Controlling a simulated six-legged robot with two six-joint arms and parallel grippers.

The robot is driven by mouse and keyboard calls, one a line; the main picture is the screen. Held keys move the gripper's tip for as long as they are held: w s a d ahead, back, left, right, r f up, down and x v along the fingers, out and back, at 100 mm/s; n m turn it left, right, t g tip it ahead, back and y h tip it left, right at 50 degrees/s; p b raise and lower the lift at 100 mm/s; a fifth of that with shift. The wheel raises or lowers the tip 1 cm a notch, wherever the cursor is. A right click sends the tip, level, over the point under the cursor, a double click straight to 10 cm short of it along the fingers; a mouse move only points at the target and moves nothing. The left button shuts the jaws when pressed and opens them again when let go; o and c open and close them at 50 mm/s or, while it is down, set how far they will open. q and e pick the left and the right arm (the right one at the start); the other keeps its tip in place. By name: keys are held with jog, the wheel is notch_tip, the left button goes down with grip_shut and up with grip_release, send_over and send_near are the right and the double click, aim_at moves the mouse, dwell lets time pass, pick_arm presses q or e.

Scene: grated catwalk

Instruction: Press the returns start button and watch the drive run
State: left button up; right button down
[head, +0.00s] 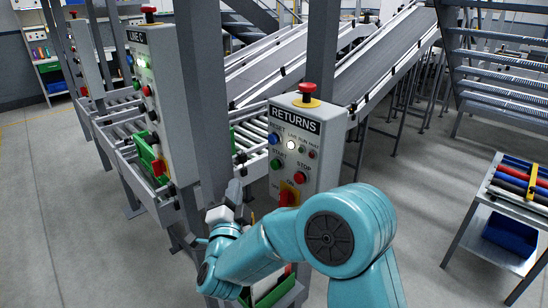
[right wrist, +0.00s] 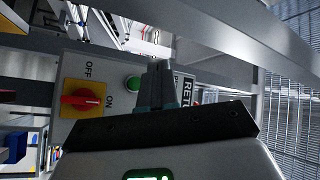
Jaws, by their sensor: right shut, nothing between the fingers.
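The grey RETURNS panel (head: 281,159) stands at the centre of the head view. Its green START button (head: 275,164) is at lower left, with the red STOP button (head: 300,177) beside it. A white lamp (head: 290,146) on it is lit. My right gripper (head: 233,190) is shut and empty, left of the panel in the head view. In the right wrist view, the closed fingers (right wrist: 158,84) are beside a green button (right wrist: 132,83) and partly cover the panel face. Contact cannot be told. My left gripper is out of view.
A red-on-yellow OFF/ON switch (right wrist: 82,100) is near the fingers. A red mushroom button (head: 306,90) tops the panel. A grey post (head: 206,90) and the LINE C panel (head: 160,90) stand to the left. Inclined conveyors (head: 375,60) run behind; a cart (head: 500,220) stands right.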

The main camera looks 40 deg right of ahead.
aim_at(275, 165)
jog(key=d+p, duration=0.1)
jog(key=d, duration=0.7)
jog(key=shift+w+d, duration=0.3)
jog(key=shift+d, duration=0.05)
dwell(0.4)
jog(key=shift+r, duration=0.1)
dwell(0.4)
